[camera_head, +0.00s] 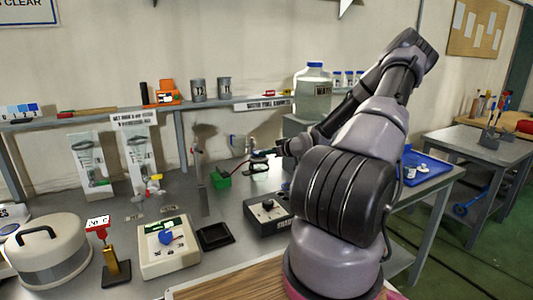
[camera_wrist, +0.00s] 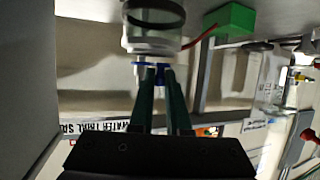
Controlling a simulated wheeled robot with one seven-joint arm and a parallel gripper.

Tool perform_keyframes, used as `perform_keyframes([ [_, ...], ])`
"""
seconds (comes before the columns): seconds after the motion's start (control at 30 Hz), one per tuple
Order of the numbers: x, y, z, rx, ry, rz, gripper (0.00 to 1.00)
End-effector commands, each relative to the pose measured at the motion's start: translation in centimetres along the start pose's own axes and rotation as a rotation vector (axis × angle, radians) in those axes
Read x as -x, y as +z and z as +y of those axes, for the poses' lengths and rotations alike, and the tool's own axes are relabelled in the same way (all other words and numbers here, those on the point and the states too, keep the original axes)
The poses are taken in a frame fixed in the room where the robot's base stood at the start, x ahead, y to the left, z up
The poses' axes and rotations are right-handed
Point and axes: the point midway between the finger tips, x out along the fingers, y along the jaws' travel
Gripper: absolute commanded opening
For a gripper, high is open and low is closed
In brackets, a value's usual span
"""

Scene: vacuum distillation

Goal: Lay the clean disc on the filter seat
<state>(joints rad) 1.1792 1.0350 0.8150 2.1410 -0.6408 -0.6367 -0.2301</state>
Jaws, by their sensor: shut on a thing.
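In the wrist view, the two dark green fingers of my gripper (camera_wrist: 155,75) are shut on a small blue piece (camera_wrist: 160,66) with a pale edge. It lies right against the end of a clear cylindrical vessel (camera_wrist: 152,38) with a dark ring; I cannot tell whether they touch. In the head view, my gripper (camera_head: 283,150) is small and partly lost behind my arm, above the back of the bench. I cannot make out a clean disc or the filter seat for certain.
A green block (camera_head: 219,178) with a red lead is close by; it also shows in the wrist view (camera_wrist: 230,20). A large clear water jar (camera_head: 313,97) stands behind my arm. A black-topped box (camera_head: 268,211) sits in front. A blue tray (camera_head: 432,170) lies right.

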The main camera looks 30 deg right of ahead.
Motion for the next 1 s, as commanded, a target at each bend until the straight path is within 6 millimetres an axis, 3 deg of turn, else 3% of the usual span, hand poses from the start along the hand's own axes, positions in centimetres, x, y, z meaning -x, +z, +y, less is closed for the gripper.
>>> perform_keyframes([
  [0.7,-0.5,1.1,0.0,-0.001,0.000,-0.001,0.00],
  [0.73,-0.4,1.1,0.0,0.000,0.000,0.000,0.26],
  [0.8,-0.4,1.1,0.0,0.000,0.000,0.000,0.50],
  [1.0,-0.4,1.1,0.0,0.000,0.000,0.000,0.50],
])
